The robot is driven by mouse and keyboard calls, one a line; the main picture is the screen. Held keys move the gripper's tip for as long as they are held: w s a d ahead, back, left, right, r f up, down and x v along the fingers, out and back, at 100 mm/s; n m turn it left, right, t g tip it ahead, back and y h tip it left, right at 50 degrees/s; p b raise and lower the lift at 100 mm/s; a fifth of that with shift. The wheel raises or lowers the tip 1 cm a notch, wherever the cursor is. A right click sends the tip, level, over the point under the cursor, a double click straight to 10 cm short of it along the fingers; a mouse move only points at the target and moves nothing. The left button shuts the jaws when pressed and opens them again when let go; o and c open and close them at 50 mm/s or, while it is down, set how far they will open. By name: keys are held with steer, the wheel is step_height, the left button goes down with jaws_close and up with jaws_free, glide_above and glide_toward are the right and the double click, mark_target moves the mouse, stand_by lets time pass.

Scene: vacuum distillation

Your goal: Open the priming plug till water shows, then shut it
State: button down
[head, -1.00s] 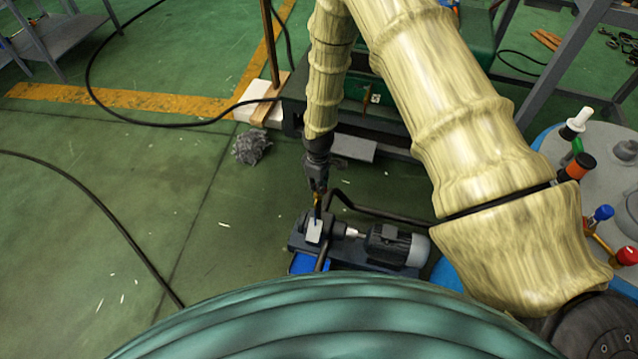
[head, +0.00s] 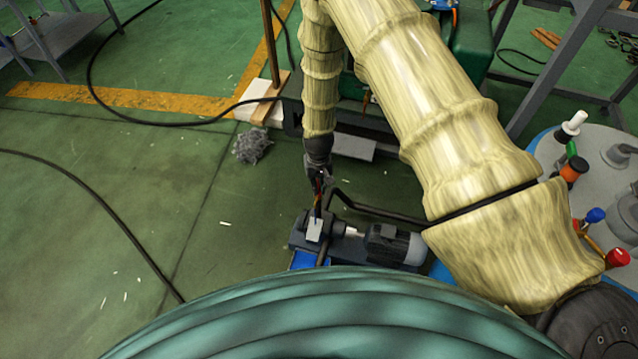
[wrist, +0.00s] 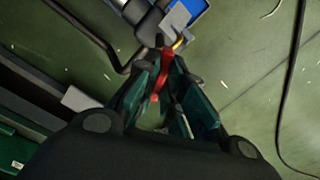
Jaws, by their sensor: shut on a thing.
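The pump (head: 330,232) sits low on the green floor, with a grey motor (head: 390,243) at its right end. My gripper (head: 319,184) is above the pump's left end, pointing down. Its fingers are shut on a slim red part, which appears to be the priming plug's handle (wrist: 160,76). This red part runs down between the fingers toward the pump, with a yellowish bit near its lower end. In the wrist view, my gripper (wrist: 160,92) covers part of it. The plug's seat is too small and covered to make out. No water is visible.
A pale plate (head: 314,230) stands at the pump's left end, over a blue tray (head: 303,260). A black pipe (head: 370,208) bends behind the pump. A grey vessel top with coloured valve knobs (head: 571,169) is at right. The floor at left is mostly clear.

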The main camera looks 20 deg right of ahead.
mark_target(319, 187)
steer(key=m, duration=0.5)
steer(key=shift+s+p, duration=0.15)
steer(key=shift+p, duration=0.15)
steer(key=shift+m, duration=0.3)
steer(key=c, duration=1.5)
jaws_free()
steer(key=shift+r, duration=0.6)
step_height(319, 187, up, 11)
steer(key=shift+f, duration=0.1)
